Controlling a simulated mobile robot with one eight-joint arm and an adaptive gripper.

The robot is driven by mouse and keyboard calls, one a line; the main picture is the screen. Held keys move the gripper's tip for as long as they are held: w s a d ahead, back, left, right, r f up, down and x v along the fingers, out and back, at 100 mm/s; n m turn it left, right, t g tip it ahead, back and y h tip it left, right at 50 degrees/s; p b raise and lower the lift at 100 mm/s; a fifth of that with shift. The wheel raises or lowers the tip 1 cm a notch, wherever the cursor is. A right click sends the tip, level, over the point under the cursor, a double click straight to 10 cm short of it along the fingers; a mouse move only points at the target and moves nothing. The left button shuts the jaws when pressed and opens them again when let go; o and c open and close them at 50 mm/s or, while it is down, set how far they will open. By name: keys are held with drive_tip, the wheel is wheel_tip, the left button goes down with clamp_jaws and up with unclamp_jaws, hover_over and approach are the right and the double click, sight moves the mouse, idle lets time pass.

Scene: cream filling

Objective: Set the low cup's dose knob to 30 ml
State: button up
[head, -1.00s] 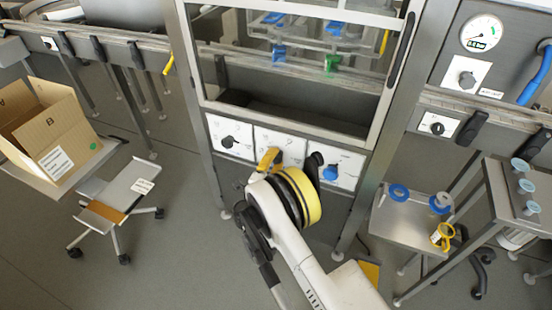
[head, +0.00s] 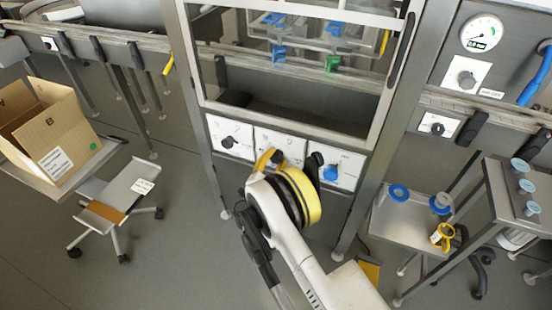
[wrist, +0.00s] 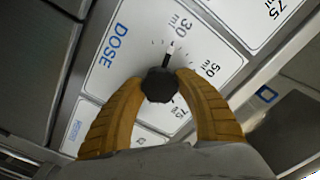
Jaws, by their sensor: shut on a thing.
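A black dose knob (wrist: 160,84) sits on a white dial plate (wrist: 112,72) marked DOSE in the wrist view. The 50 ml label (wrist: 211,68) and a 75 ml label lie further round to the right. The yellow fingers of my gripper (wrist: 160,88) close on the knob from both sides. In the head view my gripper (head: 270,160) is at the middle of three panels, and the knob there (head: 277,157) is partly hidden. I cannot tell whether the pointer is exactly on its tick.
A left panel with a black knob (head: 228,141) and a right panel with a blue knob (head: 330,172) flank the middle one. The glazed machine frame (head: 290,128) stands above.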

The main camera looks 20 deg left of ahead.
sight(281, 131)
drive_tip(key=shift+w+d, duration=0.1)
drive_tip(key=o, duration=1.2)
wheel_tip(281, 131, up, 10)
drive_tip(key=shift+r, duration=0.1)
